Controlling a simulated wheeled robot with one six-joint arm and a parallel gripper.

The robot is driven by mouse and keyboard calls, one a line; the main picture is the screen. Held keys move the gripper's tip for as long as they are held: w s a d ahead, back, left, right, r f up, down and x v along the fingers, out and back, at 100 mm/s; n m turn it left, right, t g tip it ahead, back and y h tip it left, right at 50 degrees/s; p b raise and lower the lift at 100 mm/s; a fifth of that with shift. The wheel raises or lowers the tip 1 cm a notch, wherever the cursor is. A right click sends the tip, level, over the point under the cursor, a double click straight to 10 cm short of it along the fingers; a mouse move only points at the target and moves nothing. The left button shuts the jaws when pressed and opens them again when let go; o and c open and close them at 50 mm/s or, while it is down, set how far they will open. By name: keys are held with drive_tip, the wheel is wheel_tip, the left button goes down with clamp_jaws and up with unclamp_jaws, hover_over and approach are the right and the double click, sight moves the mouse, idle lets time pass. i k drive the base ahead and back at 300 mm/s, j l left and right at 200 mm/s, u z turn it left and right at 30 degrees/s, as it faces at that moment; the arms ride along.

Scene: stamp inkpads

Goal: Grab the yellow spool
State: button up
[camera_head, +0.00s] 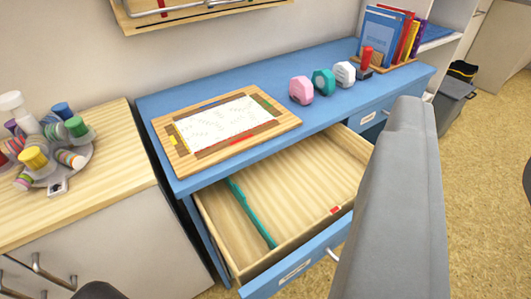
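The yellow spool (34,158) stands at the left of the picture, near the front of a grey round holder (72,168) on the light wooden top. Its yellow side faces me, with a pale rim around it. A green spool (76,127) is to its right and behind it, and a striped roll (70,159) is close on its right. A small pink-green roll (23,181) is in front of it, and a reddish one (14,146) is on its left. No gripper fingertips show, and nothing touches the yellow spool.
A blue desk (330,107) with an open drawer (290,185) is right of the wooden-topped cabinet (120,140).

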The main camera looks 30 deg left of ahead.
sight(32, 157)
drive_tip(key=u, duration=1.9)
